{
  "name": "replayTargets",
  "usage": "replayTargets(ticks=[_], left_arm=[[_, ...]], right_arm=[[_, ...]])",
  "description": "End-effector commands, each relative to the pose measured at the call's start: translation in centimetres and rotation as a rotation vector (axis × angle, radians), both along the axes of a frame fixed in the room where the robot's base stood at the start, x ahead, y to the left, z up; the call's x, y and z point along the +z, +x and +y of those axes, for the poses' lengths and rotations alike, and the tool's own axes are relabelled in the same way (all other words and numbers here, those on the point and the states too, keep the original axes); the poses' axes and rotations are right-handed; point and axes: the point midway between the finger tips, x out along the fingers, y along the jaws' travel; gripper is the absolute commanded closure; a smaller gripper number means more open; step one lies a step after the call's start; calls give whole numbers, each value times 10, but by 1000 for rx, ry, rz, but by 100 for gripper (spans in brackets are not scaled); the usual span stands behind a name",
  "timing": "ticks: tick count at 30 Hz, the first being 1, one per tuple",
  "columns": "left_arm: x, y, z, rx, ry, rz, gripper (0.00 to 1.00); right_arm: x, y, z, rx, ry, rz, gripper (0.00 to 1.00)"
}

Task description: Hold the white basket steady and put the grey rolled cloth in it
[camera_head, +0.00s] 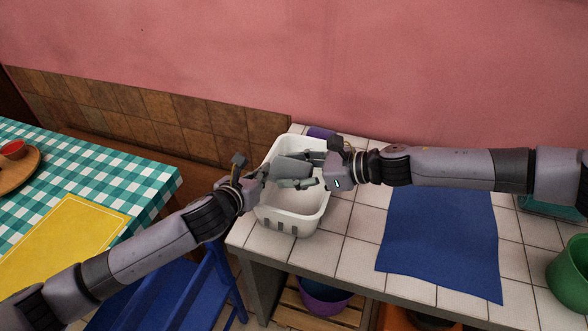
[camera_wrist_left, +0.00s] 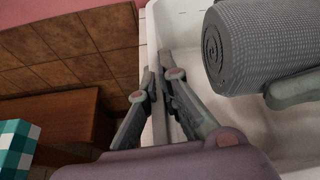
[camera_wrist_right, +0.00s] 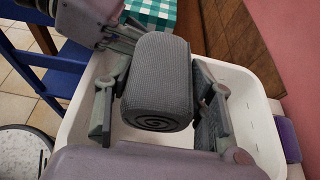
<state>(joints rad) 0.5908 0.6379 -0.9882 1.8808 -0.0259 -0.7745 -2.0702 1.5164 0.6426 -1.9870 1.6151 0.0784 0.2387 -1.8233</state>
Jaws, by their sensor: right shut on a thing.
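The white basket (camera_head: 293,222) stands on the left end of the tiled counter. The grey rolled cloth (camera_head: 292,167) is level in the air over the basket's opening, its spiral end showing in the right wrist view (camera_wrist_right: 158,85). My right gripper (camera_head: 306,170) is shut on the cloth, one finger on each side of it. My left gripper (camera_head: 259,177) is at the basket's left rim. In the left wrist view its fingers (camera_wrist_left: 160,80) close on the rim, one outside and one inside. How far the cloth is above the basket floor is hard to tell.
A blue cloth (camera_head: 440,240) lies flat on the counter, and a green bowl (camera_head: 572,270) stands at the right. A purple item (camera_head: 320,133) lies behind the basket. A blue chair (camera_head: 185,290) and a checkered table (camera_head: 110,170) are at the left. The pink wall is close behind.

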Motion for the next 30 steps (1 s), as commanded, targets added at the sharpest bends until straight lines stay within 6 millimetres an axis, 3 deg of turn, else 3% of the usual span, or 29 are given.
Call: replayTargets(ticks=[30], left_arm=[[0, 0, 0, -1, 0, 0, 100]], right_arm=[[-42, 0, 0, 1, 0, 1, 78]])
